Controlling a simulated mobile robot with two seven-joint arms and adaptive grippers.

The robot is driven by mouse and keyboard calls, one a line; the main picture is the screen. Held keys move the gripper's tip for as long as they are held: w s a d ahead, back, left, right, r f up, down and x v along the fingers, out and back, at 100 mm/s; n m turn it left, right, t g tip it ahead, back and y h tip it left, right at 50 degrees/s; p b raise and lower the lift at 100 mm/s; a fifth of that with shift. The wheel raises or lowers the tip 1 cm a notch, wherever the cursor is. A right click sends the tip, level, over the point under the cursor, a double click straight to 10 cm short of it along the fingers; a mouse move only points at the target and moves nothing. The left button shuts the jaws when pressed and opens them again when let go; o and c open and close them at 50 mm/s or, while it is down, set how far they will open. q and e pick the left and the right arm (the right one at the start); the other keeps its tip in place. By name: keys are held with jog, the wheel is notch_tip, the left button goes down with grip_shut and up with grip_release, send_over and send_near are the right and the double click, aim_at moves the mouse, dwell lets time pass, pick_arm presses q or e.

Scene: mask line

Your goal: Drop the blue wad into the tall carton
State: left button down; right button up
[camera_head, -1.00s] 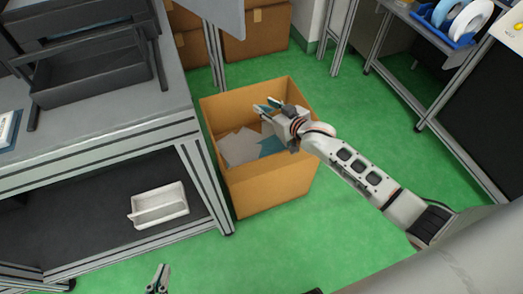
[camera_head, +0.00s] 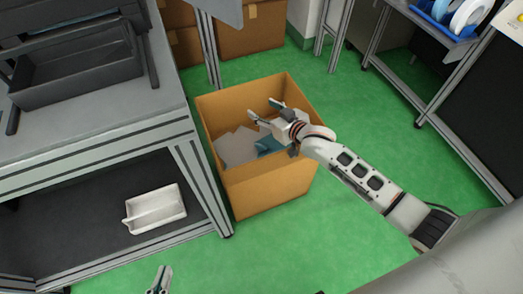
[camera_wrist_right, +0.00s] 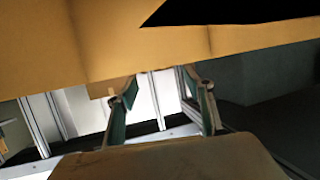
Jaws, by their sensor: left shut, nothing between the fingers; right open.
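The tall carton (camera_head: 265,190) is an open brown box standing on the floor. Inside it a teal-blue wad (camera_head: 268,146) lies beside grey crumpled sheets, partly hidden by my right wrist. My right gripper (camera_head: 260,109) is over the carton's opening, with its fingers spread and empty. In the right wrist view my right gripper (camera_wrist_right: 163,92) also shows open with nothing between the fingers, and tan carton wall (camera_wrist_right: 110,40) fills the upper part. My left gripper (camera_head: 158,278) is shut and empty at the bottom edge, away from the carton.
A grey workbench (camera_head: 150,128) stands just left of the carton, with a black tray (camera_head: 75,80) on top and a white tray (camera_head: 155,208) on its lower shelf. Another bench (camera_head: 445,80) is at right. Green floor (camera_head: 345,110) is clear between.

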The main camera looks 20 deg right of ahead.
jog(key=v, duration=1.2)
jog(key=shift+r, duration=0.1)
